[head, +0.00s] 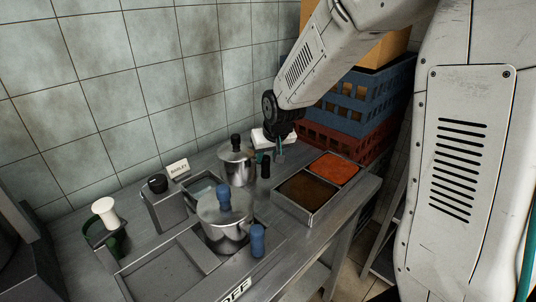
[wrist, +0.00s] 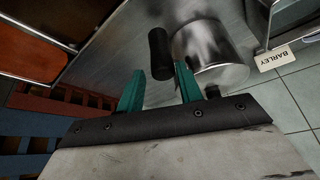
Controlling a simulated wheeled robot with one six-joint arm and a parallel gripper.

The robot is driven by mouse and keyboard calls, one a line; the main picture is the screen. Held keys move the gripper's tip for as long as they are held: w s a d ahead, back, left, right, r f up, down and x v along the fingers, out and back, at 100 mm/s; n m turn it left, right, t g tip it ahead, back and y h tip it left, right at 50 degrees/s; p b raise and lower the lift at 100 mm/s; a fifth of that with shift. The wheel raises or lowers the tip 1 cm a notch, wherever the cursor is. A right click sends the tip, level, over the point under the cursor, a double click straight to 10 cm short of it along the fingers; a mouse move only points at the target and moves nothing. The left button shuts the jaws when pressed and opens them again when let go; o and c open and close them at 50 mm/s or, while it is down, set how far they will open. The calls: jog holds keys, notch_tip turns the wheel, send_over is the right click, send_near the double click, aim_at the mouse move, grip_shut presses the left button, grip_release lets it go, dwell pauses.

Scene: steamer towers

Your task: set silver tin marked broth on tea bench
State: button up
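No marking reading broth is legible in either view, so I cannot tell which silver container it is. A silver lidded pot with black knob and black side handle (head: 238,168) stands on the steel bench (head: 150,240). It also shows in the wrist view (wrist: 212,55). A larger silver pot with blue knob and blue handle (head: 222,222) stands in front of it. My gripper (head: 279,153) is just right of the black-handled pot. In the wrist view my gripper (wrist: 160,88) has its teal fingers apart, with the black handle (wrist: 160,54) beyond them, in line with the gap.
A two-part tray of brown and orange food (head: 278,198) sits at the bench's right. A BARLEY card (head: 178,168) stands behind a grey box with a black knob (head: 163,205). A white-topped green item (head: 105,212) is at left. Blue and red crates (head: 350,135) stand behind.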

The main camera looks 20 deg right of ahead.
jog(key=shift+r, duration=0.15)
jog(key=shift+s+a+r, duration=0.2)
jog(key=shift+s+r, duration=0.1)
jog(key=shift+r, duration=0.3)
jog(key=shift+s+r, duration=0.15)
jog(key=shift+r, duration=0.15)
jog(key=shift+s+a+r, duration=0.15)
jog(key=shift+r, duration=0.15)
jog(key=shift+a+v, duration=0.15)
jog(key=shift+v, duration=0.55)
jog(key=shift+a+v, duration=0.1)
jog(key=shift+v, duration=0.6)
jog(key=shift+s+a+r, duration=0.1)
jog(key=shift+s+r, duration=0.05)
jog(key=shift+r, duration=0.15)
jog(key=shift+s+r, duration=0.1)
jog(key=shift+r, duration=0.1)
